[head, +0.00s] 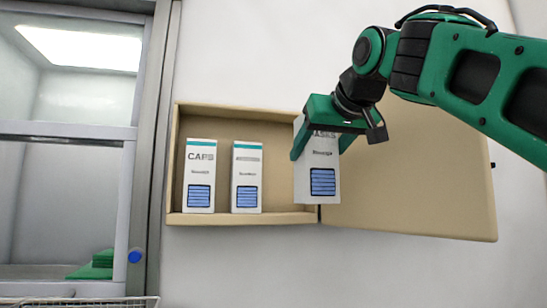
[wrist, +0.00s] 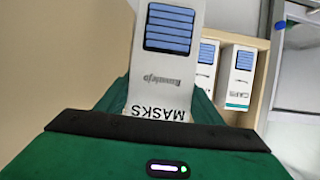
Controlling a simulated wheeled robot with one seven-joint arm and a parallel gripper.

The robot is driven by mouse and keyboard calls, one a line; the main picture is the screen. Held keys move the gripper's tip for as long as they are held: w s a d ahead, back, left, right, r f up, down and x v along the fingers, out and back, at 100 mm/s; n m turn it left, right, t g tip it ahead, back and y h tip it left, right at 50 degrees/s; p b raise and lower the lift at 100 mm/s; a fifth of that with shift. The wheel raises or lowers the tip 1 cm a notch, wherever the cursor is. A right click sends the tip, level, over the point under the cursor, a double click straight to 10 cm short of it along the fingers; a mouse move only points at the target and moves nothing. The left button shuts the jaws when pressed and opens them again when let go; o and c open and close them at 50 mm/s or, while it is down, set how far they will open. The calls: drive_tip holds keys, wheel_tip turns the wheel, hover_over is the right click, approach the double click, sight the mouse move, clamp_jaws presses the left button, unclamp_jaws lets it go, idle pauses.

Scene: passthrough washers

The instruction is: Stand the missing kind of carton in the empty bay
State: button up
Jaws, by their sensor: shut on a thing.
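My green gripper (head: 321,146) is shut on a white carton marked MASKS (head: 320,182), held upright in front of the right part of the wall box. The carton also shows in the wrist view (wrist: 168,62), between the fingers. The open tan box (head: 240,218) on the wall holds a carton marked CAPS (head: 200,176) in its left bay and a white carton with small, unreadable lettering (head: 247,177) beside it. The right part of the box, behind the held carton, is partly hidden. I cannot tell whether the held carton touches the box floor.
The box's tan door (head: 420,190) hangs open to the right, behind my arm. Left of the box is a metal-framed glass hatch (head: 70,130) with green folded cloth (head: 95,266) inside. A wire basket edge (head: 85,301) shows at bottom left.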

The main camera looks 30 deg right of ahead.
drive_tip(key=shift+w+d+f, duration=0.25)
drive_tip(key=shift+w+d, duration=0.7)
drive_tip(key=shift+w, duration=2.25)
drive_tip(key=shift+w+d+f, duration=0.2)
drive_tip(key=shift+w+d, duration=0.7)
drive_tip(key=shift+w, duration=2.25)
drive_tip(key=shift+w+d+f, duration=0.25)
drive_tip(key=shift+w+d, duration=0.7)
drive_tip(key=shift+w, duration=2.25)
drive_tip(key=shift+f, duration=0.55)
drive_tip(key=o, duration=1.3)
drive_tip(key=shift+f, duration=0.1)
drive_tip(key=shift+s, duration=0.1)
drive_tip(key=v, duration=1)
drive_tip(key=shift+s+a, duration=0.25)
